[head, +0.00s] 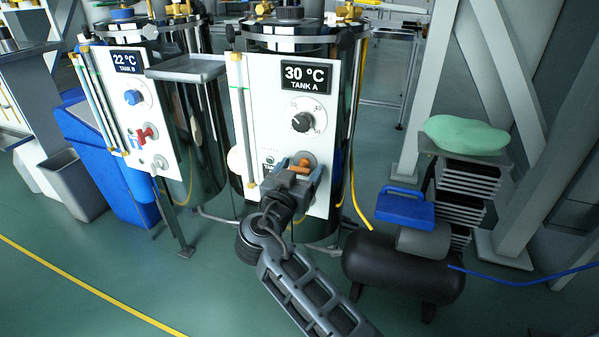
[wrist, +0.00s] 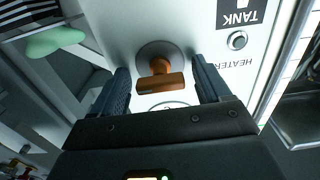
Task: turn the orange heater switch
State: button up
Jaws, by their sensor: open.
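The orange heater switch (head: 300,166) is on the lower part of the white Tank A panel (head: 262,110). In the wrist view the switch (wrist: 160,78) shows as an orange T-shaped handle on a round grey base, its bar lying across the picture. My gripper (head: 293,172) is at the panel in front of the switch. In the wrist view its two dark fingers (wrist: 163,85) are open, one on each side of the handle, with a gap visible at both ends. Whether the fingertips touch the panel cannot be told.
A black dial (head: 301,122) sits above the switch. A small round button (wrist: 237,40) is beside the HEATER lettering. The Tank B panel (head: 133,105) with a blue knob and red handle stands left. A black compressor (head: 400,262) stands on the floor at right.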

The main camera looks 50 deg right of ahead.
jog(key=c, duration=1)
jog(key=shift+c, duration=0.2)
jog(key=shift+n, duration=0.3)
jog(key=n+p, duration=0.2)
jog(key=n, duration=0.2)
jog(key=shift+r, duration=0.1)
jog(key=n+p, duration=0.3)
jog(key=n, duration=0.2)
jog(key=n+p, duration=0.3)
jog(key=n, duration=0.2)
jog(key=shift+n+p, duration=1.15)
jog(key=shift+n, duration=0.45)
jog(key=shift+a, duration=0.1)
